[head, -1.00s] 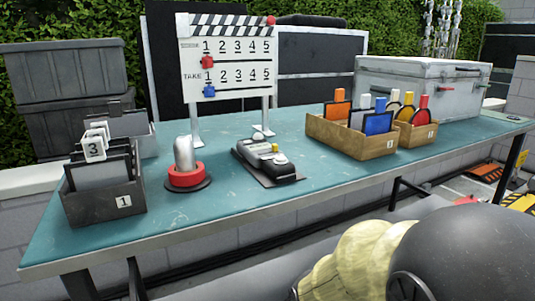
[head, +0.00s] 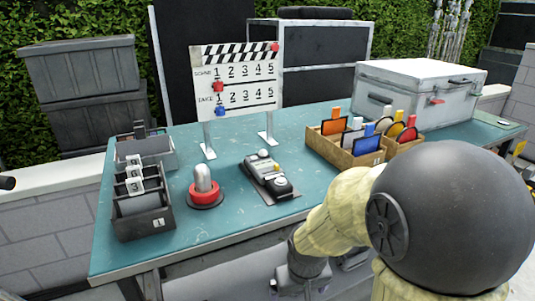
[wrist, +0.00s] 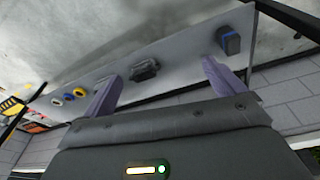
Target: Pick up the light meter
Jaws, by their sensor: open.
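The light meter (head: 265,168) appears to be the grey and black handheld device with a small white dome. Small objects beyond the fingers in that view are too unclear to name surely.
A red-based silver cylinder (head: 203,190) stands left of the meter. A dark card bin (head: 143,217) is at the left. A clapper-style board (head: 238,84) stands behind. Wooden bins (head: 345,153) with coloured discs and a metal case (head: 420,92) are at the right.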

